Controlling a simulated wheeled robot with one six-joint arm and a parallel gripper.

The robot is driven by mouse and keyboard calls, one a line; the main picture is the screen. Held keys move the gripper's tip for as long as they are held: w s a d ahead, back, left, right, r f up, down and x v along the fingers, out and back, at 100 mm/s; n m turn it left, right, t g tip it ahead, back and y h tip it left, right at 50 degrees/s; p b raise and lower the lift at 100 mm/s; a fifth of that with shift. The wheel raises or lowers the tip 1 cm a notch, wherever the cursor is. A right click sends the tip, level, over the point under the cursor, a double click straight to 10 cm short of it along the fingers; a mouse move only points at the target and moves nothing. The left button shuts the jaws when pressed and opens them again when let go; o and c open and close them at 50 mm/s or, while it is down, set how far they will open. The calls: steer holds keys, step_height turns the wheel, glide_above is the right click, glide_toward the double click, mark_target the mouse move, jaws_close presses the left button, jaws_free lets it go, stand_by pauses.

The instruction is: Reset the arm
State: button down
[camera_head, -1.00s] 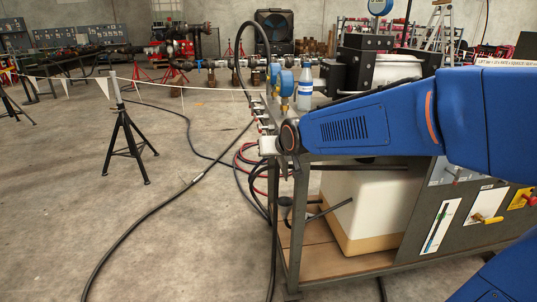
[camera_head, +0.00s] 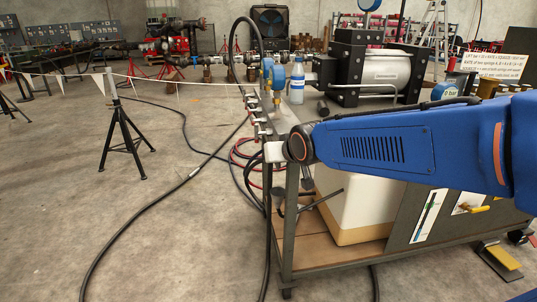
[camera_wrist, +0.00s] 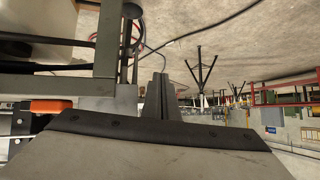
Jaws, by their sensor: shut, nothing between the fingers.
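My blue arm (camera_head: 390,148) reaches in from the right in the head view, in front of a metal work cart (camera_head: 345,258). My gripper (camera_wrist: 161,97) shows in the wrist view as two dark, narrow fingers close together, with nothing between them. It is beyond the dark edge of a grey plate that fills the bottom of that view. I cannot make out the fingers in the head view. A flanged pipe assembly (camera_head: 183,40), partly red, stands at the back left, far from my arm.
On the cart are a blue-labelled bottle (camera_head: 297,80), a gauge (camera_head: 277,78) and a pump with a white cylinder (camera_head: 386,70). A white tank (camera_head: 350,205) sits on its lower shelf. A black stand (camera_head: 124,140) holds a flag line. Hoses (camera_head: 150,212) cross the open floor at left.

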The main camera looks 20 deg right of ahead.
steer(key=shift+s+d, duration=0.1)
steer(key=shift+s, duration=1.65)
steer(key=s+d+f+g, duration=0.1)
steer(key=s+f+g, duration=0.1)
steer(key=s, duration=0.5)
steer(key=s+d+f+g, duration=0.2)
steer(key=s+f, duration=0.1)
steer(key=s, duration=0.5)
steer(key=s+d+f+g+h, duration=0.1)
steer(key=s+d+f+g, duration=0.1)
steer(key=s, duration=0.6)
steer(key=shift+s+d+f, duration=0.15)
steer(key=shift+s+f, duration=0.1)
steer(key=shift+f, duration=0.5)
